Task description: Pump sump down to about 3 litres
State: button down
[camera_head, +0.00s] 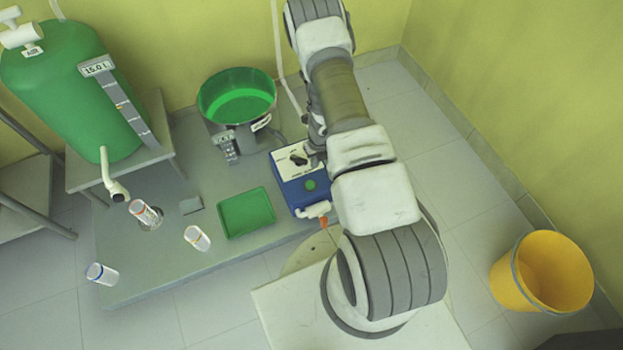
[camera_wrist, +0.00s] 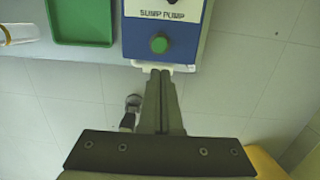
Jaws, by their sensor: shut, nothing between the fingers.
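The sump (camera_head: 237,97) is a round metal pot holding green liquid, behind the pump in the head view. A small gauge (camera_head: 226,147) is on its front, too small to read. The blue sump pump (camera_head: 296,187) has a white top panel with a black knob (camera_head: 298,159) and a green button (camera_head: 311,185). The button also shows in the wrist view (camera_wrist: 159,44). My gripper (camera_wrist: 158,72) is shut and empty, its tips appearing just below the pump's front edge in the wrist view. In the head view my arm mostly hides it; contact cannot be told.
A green tank (camera_head: 75,85) with a display (camera_head: 97,67) reading 15.0 L stands at left. A green tray (camera_head: 246,212) lies left of the pump. A yellow bucket (camera_head: 510,290) is on the floor at right.

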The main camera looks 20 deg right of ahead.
aim_at(311, 184)
jog(key=f+b, duration=0.2)
jog(key=f, duration=0.2)
jog(key=w+f+b, duration=0.1)
jog(key=f+b, duration=0.1)
jog(key=f, duration=0.3)
jog(key=f+b, duration=0.2)
jog(key=f, duration=0.3)
jog(key=shift+w+a, duration=0.2)
jog(key=shift+a, duration=0.1)
